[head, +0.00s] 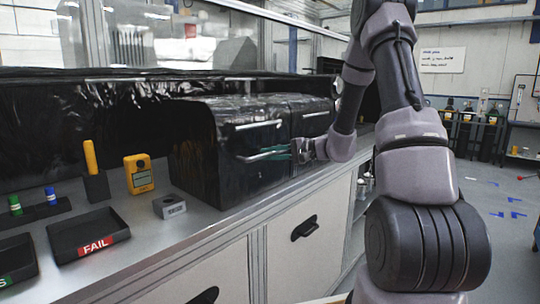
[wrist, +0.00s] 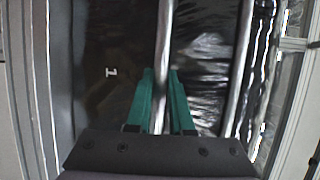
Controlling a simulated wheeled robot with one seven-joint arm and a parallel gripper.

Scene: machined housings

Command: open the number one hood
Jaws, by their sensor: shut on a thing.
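The number one hood is a glossy black box (head: 235,165) on the bench in the head view. A light bar runs along its upper front, and a pale handle bar (head: 258,156) sits lower on its front. In the wrist view a white "1" (wrist: 111,72) shows on a dark panel beside the long handle bar (wrist: 164,45). My gripper (head: 290,152) is at the right end of the handle. Its green fingers (wrist: 160,75) lie on both sides of the bar and are shut on it.
A second black hood (head: 318,112) adjoins on the right. To the left on the bench are a grey block (head: 170,207), a yellow meter (head: 139,174), a yellow stick in a black holder (head: 96,187) and a FAIL tray (head: 65,238). White cabinet doors (head: 305,245) are below.

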